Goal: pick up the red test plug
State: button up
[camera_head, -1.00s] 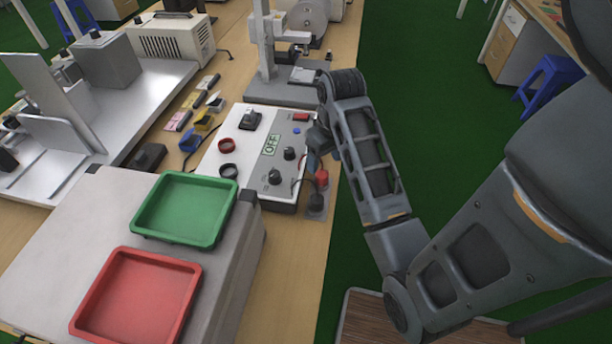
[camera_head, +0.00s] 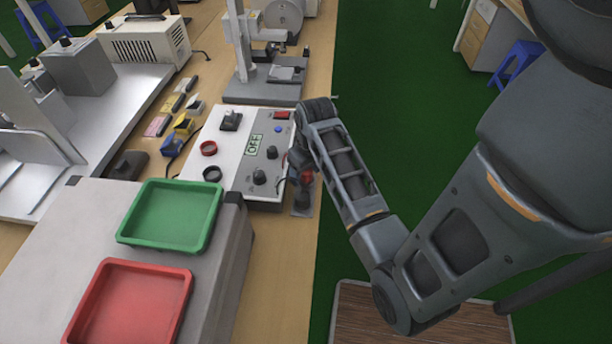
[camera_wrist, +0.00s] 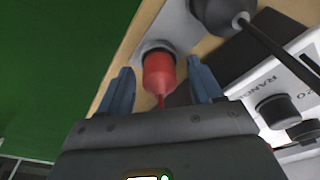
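The red test plug (camera_wrist: 160,76) stands in a round socket on a light grey plate (camera_wrist: 172,25) in the wrist view. My gripper (camera_wrist: 158,68) is open, with one blue-grey finger on each side of the plug. Gaps show between the plug and both fingers. A thin red tip or lead of the plug points toward my gripper's palm. In the head view, a bit of the red plug (camera_head: 307,176) shows by my gripper (camera_head: 301,165); the rest is hidden.
A black plug (camera_wrist: 211,12) with a dark cable stands close beside the red one. The white tester box (camera_head: 240,150) with knobs lies just left of my gripper. Green (camera_head: 172,214) and red (camera_head: 130,305) trays sit nearer on a grey case. The table edge is close on the right.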

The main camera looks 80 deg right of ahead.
jog(key=c, duration=1.1)
jog(key=shift+r, duration=0.1)
